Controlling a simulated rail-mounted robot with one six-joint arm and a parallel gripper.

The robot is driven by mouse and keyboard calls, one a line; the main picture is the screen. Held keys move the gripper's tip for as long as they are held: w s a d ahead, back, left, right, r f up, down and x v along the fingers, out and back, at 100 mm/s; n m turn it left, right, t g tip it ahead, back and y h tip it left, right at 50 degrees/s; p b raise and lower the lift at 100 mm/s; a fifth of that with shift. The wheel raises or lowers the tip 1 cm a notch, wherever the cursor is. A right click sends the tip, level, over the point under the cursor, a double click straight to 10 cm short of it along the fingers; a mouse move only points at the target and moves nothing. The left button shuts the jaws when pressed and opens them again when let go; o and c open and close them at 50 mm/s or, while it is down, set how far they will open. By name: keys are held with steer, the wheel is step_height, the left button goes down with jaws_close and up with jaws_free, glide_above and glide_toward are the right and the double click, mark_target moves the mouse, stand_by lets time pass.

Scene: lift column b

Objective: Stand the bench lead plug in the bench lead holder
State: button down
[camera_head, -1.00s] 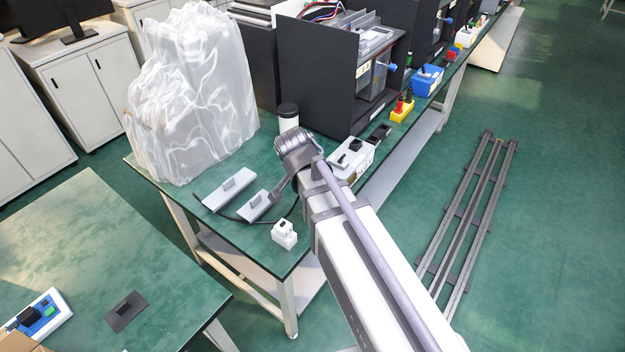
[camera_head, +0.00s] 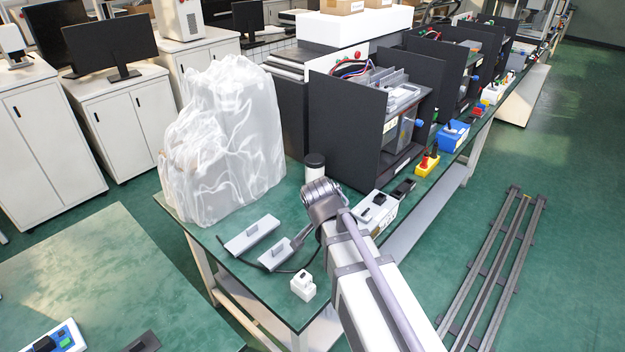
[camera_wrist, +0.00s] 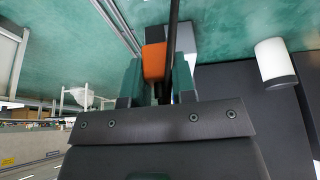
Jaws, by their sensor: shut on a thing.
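My gripper (camera_wrist: 157,78) is shut on an orange piece, seemingly the bench lead plug (camera_wrist: 154,60), with a black cable running up past it in the wrist view. A grey block shows just behind the plug; I cannot tell whether they touch. In the head view my arm reaches over the green bench and mostly hides the gripper and plug. I cannot tell which is the holder.
A crumpled translucent cover (camera_head: 225,140) stands at the bench's left. A white cylinder with a dark cap (camera_head: 315,168) and a black-panelled unit (camera_head: 350,130) stand behind the arm. A light box (camera_head: 376,210) is right of it. Bare bench lies around the white block.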

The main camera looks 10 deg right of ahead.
steer(key=shift+p, duration=0.3)
step_height(320, 180, down, 6)
steer(key=b, duration=0.6)
stand_by(1.2)
steer(key=shift+f+b, duration=0.35)
steer(key=shift+f, duration=0.05)
steer(key=shift+f+b, duration=0.9)
steer(key=shift+b, duration=0.05)
steer(key=c, duration=0.9)
jaws_free()
steer(key=shift+o, duration=0.2)
steer(key=shift+r, duration=0.15)
steer(key=p+v, duration=1)
steer(key=shift+s+r, duration=0.15)
steer(key=shift+r, duration=0.15)
